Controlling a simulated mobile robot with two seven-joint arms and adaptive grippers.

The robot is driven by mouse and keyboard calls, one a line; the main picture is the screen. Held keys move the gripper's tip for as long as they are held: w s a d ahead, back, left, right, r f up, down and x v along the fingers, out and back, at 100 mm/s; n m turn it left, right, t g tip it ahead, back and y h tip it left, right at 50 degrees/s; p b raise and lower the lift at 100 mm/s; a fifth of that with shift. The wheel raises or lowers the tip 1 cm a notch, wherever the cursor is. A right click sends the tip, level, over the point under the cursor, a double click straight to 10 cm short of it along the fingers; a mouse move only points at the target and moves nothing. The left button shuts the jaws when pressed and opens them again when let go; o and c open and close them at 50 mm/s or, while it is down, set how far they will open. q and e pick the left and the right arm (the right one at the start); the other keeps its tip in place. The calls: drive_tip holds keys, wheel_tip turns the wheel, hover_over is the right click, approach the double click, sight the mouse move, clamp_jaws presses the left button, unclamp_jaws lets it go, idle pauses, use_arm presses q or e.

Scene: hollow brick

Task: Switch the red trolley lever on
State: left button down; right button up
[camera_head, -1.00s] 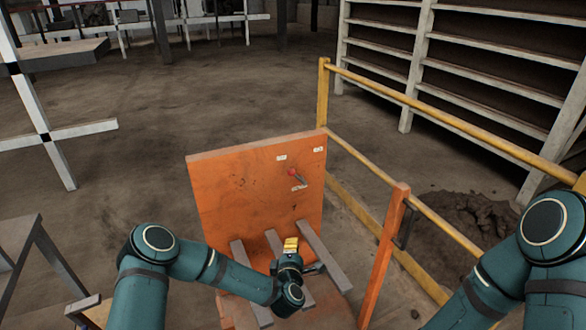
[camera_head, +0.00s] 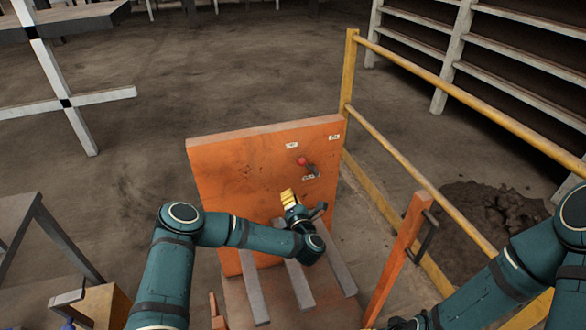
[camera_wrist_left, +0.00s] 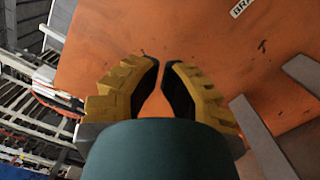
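The red trolley lever (camera_head: 302,161) has a round red knob and a dark stalk and sits on the upright orange panel (camera_head: 235,175), near its upper right. Small white labels surround it. My left gripper (camera_head: 287,193), with yellow fingers, is in front of the panel, below and slightly left of the lever, apart from it in the picture. In the left wrist view, the left gripper (camera_wrist_left: 161,64) has a narrow gap between its fingertips, with orange panel showing through and nothing held. The lever is not visible there. My right arm enters at lower right; its gripper is out of view.
Grey bars (camera_head: 298,283) lie on the orange trolley base below the panel. A yellow railing (camera_head: 395,165) runs along the right side, near an orange post (camera_head: 402,255) with a dark handle. A dirt pile (camera_head: 490,220) lies beyond the railing. Open floor lies behind the panel.

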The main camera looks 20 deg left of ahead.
sight(306, 165)
use_arm(q)
drive_tip(key=shift+w, duration=0.1)
drive_tip(key=w+a, duration=0.1)
drive_tip(key=w, duration=0.2)
drive_tip(key=w+r+b, duration=0.1)
drive_tip(key=w, duration=0.3)
drive_tip(key=w+a+r+b, duration=0.1)
drive_tip(key=w, duration=0.3)
drive_tip(key=shift+a, duration=0.35)
drive_tip(key=shift+r, duration=0.1)
use_arm(e)
drive_tip(key=shift+w+f, duration=0.15)
drive_tip(key=shift+f, duration=0.4)
drive_tip(key=shift+w+f, duration=0.15)
drive_tip(key=shift+f, duration=0.4)
drive_tip(key=shift+d, duration=0.1)
use_arm(q)
drive_tip(key=shift+w+r, duration=0.1)
drive_tip(key=shift+r, duration=0.1)
drive_tip(key=shift+d+r+m, duration=0.1)
drive_tip(key=shift+d+m, duration=0.1)
drive_tip(key=shift+m, duration=0.1)
use_arm(e)
drive_tip(key=shift+d+r, duration=0.25)
drive_tip(key=shift+d, duration=0.45)
